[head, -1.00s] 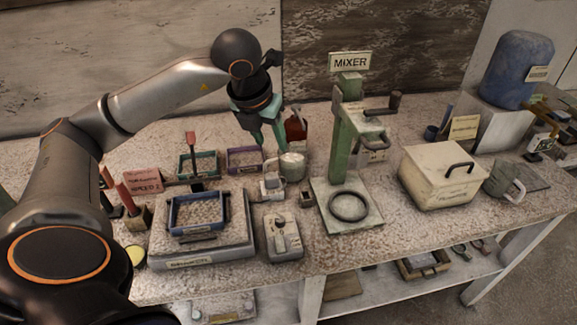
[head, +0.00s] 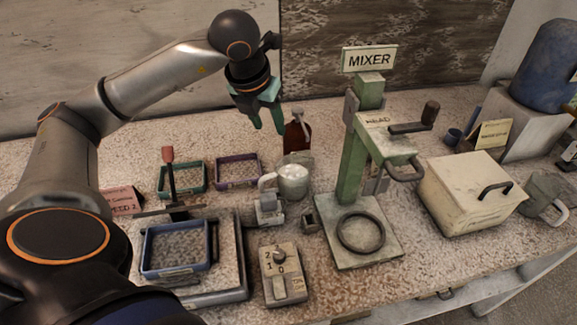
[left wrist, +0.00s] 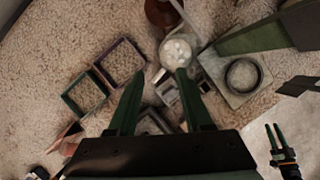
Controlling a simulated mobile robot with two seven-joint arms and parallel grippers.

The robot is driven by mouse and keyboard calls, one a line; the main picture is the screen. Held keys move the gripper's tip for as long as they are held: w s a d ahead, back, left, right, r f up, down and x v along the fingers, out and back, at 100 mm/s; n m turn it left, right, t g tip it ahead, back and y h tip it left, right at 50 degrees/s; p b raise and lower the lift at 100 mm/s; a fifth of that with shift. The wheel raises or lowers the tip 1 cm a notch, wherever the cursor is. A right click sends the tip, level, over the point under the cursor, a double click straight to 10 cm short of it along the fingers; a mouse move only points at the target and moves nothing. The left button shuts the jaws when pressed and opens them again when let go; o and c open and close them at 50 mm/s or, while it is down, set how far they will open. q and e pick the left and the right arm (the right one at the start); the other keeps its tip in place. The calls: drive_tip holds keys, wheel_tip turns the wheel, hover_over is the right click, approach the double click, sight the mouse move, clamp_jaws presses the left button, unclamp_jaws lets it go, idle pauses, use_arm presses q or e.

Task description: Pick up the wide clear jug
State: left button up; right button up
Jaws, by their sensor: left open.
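A clear, wide-looking jug (head: 292,180) stands upright near the table's middle, with its handle on its left side. It also shows from above in the left wrist view (left wrist: 176,52), past my fingertips. A second greyish jug (head: 547,196) with a handle stands at the far right; I cannot tell for certain which is the wide one. My left gripper (head: 268,127) is open and empty, above and to the left of the middle jug, not touching it. In the left wrist view, small green fingers, apparently my right gripper (left wrist: 274,134), show at the lower right; their opening is unclear.
A brown bottle (head: 297,136) stands just behind the middle jug. The green mixer stand (head: 350,165) rises to its right, and a small grey device (head: 268,207) sits in front. Purple (head: 238,170) and green (head: 182,178) trays lie to the left. A cream lidded box (head: 465,195) stands right.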

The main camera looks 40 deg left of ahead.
use_arm(q)
drive_tip(key=b, duration=0.4)
approach(280, 170)
drive_tip(key=b+x, duration=0.1)
drive_tip(key=x, duration=0.8)
drive_tip(key=shift+w+f, duration=0.15)
drive_tip(key=shift+f, duration=0.2)
drive_tip(key=c, duration=0.7)
clamp_jaws()
